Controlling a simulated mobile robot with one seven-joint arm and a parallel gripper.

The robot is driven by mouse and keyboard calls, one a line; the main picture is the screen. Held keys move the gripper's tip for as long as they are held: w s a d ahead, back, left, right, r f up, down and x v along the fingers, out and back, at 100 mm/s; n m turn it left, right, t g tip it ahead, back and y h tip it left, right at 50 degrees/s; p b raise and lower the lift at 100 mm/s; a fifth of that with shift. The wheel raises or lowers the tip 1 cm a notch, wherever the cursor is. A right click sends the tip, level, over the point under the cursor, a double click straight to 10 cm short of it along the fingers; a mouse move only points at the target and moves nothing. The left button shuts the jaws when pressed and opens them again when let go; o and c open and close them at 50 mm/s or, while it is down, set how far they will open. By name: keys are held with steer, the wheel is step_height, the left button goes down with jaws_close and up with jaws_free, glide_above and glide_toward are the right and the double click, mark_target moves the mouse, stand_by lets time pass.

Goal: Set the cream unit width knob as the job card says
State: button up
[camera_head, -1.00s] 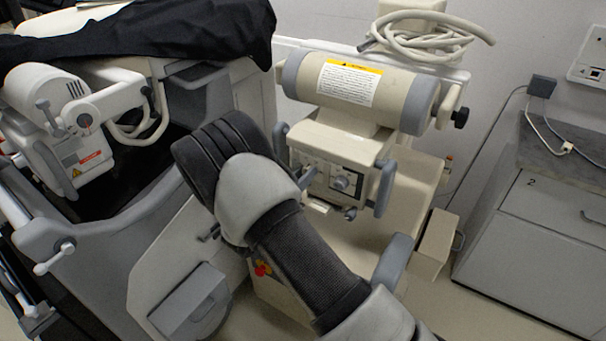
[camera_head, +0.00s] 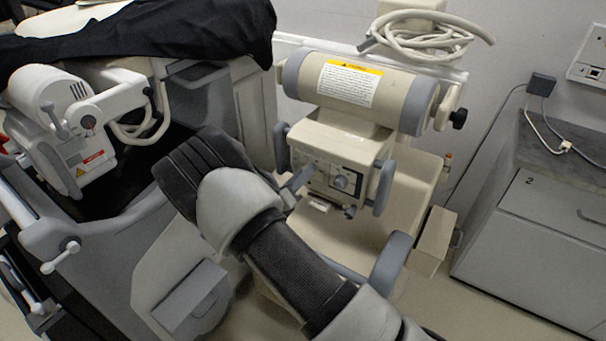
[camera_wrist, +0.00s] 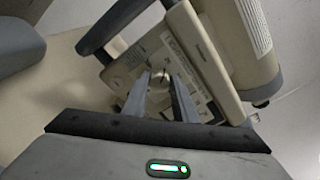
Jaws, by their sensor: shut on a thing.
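The cream unit (camera_head: 345,150) stands in the middle of the head view, with a control panel on the front of its box. A round knob (camera_head: 341,182) shows on the panel's right part. My gripper (camera_head: 300,180) reaches in from the left, at the panel's left part. In the wrist view, my gripper (camera_wrist: 160,92) has its two fingers converging on a small round knob (camera_wrist: 159,76) and is shut on it. The knob's pointer and scale marks are too small to read. The fingers hide part of the panel. I cannot make out a job card.
A cream cylinder (camera_head: 400,97) with a yellow-topped label (camera_head: 348,84) sits above the box; its text is unreadable. Grey handles (camera_head: 383,187) flank the box. A grey cabinet (camera_head: 550,230) stands at right.

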steer(key=o, duration=1)
steer(key=shift+o, duration=0.2)
steer(key=shift+s, duration=0.1)
steer(key=v, duration=1.7)
steer(key=shift+s+a, duration=0.15)
